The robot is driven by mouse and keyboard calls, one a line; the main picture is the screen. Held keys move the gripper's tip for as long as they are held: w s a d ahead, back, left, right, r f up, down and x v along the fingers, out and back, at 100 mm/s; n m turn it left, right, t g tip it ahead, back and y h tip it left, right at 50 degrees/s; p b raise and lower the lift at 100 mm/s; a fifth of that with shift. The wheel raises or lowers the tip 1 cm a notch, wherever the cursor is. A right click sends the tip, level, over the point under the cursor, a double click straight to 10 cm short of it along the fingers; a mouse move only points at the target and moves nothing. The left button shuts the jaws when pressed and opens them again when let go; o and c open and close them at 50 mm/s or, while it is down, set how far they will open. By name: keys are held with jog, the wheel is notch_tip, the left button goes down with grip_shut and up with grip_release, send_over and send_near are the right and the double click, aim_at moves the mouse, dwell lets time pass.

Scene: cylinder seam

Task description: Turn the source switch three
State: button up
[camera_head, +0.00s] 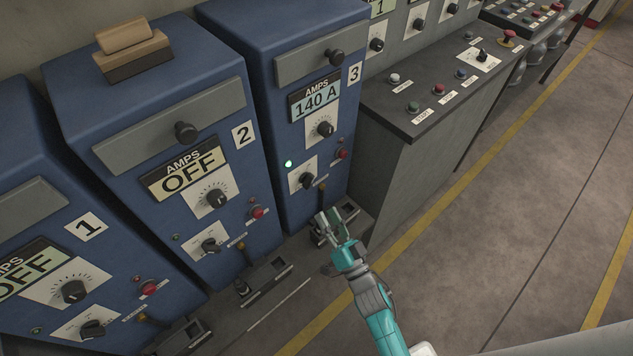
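Blue source cabinet three (240,80) stands in the middle, with a "3" label and a display (314,99) reading 140 A. Its lower black rotary switch (306,180) sits on a white plate, beside a lit green lamp (288,164). A larger black dial (325,129) is above it, and a red button (343,155) is to the right. My gripper (330,216) is just below and right of the lower switch, near the cabinet's base. Its two fingers look parted, and I see nothing between them. It appears apart from the switch.
Blue cabinets two (80,90) and one (30,150) stand to the left, their displays reading OFF. A tan block (130,50) lies on cabinet two. A grey control desk (400,160) stands to the right. Socket fittings (268,285) lie along the floor. The right floor is clear.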

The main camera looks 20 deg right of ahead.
aim_at(310, 185)
jog(key=x, duration=0.9)
jog(key=shift+w+a+r, duration=0.1)
jog(key=shift+w+r, duration=0.1)
jog(key=shift+w, duration=0.15)
grip_shut()
